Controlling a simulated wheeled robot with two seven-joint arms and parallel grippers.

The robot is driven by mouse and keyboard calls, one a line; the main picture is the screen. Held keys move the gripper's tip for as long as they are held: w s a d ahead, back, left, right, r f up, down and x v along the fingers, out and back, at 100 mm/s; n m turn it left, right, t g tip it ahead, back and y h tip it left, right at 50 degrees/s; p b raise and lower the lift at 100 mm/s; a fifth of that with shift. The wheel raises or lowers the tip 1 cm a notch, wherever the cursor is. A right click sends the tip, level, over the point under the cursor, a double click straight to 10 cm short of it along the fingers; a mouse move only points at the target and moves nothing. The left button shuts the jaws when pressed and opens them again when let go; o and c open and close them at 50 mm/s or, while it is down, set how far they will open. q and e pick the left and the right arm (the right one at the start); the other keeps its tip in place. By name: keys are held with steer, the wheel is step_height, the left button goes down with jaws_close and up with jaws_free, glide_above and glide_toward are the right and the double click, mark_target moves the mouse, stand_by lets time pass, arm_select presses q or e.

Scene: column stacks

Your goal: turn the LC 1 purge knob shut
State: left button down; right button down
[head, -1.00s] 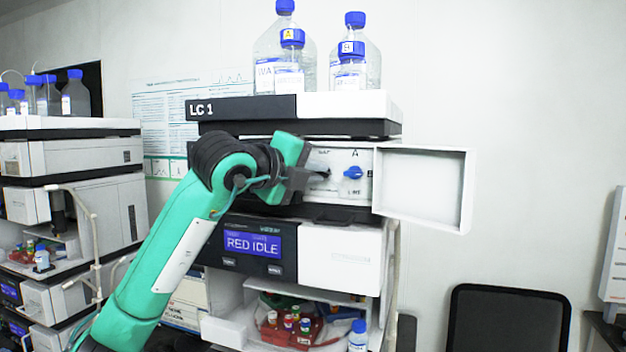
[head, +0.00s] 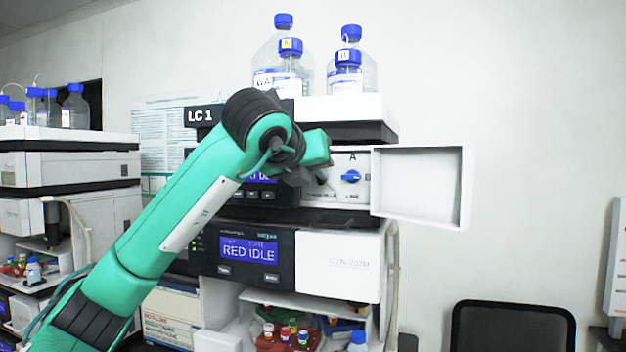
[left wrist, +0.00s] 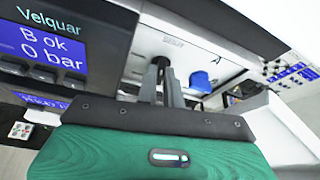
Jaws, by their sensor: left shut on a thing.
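The LC 1 stack bears its name on a dark label (head: 201,116). My left gripper (head: 322,180) is at the panel behind the open white door, left of a blue knob. In the left wrist view, my left gripper's fingers (left wrist: 168,88) are closed around a dark knob, the purge knob (left wrist: 160,62), on the white panel. In the head view the gripper and wrist hide most of that knob. The blue knob (head: 351,176) with the letter A above it is beside the gripper and apart from it. My right gripper is not in view.
The white door (head: 420,187) stands open to the right of the panel. Capped bottles (head: 289,68) stand on top of the stack. A display (head: 249,249) below reads RED IDLE. Small vials (head: 285,333) sit on the lower shelf. A black chair (head: 512,325) is at lower right.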

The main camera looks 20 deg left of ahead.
arm_select(q)
steer(key=shift+d+f+m+y+b, duration=0.1)
steer(key=shift+d+m+y+b, duration=0.05)
steer(key=shift+m+y+b, duration=0.55)
steer(key=shift+m, duration=0.3)
steer(key=c, duration=1.5)
jaws_free()
steer(key=shift+c, duration=0.2)
steer(key=b+v, duration=0.4)
steer(key=v, duration=0.9)
steer(key=shift+s, duration=0.35)
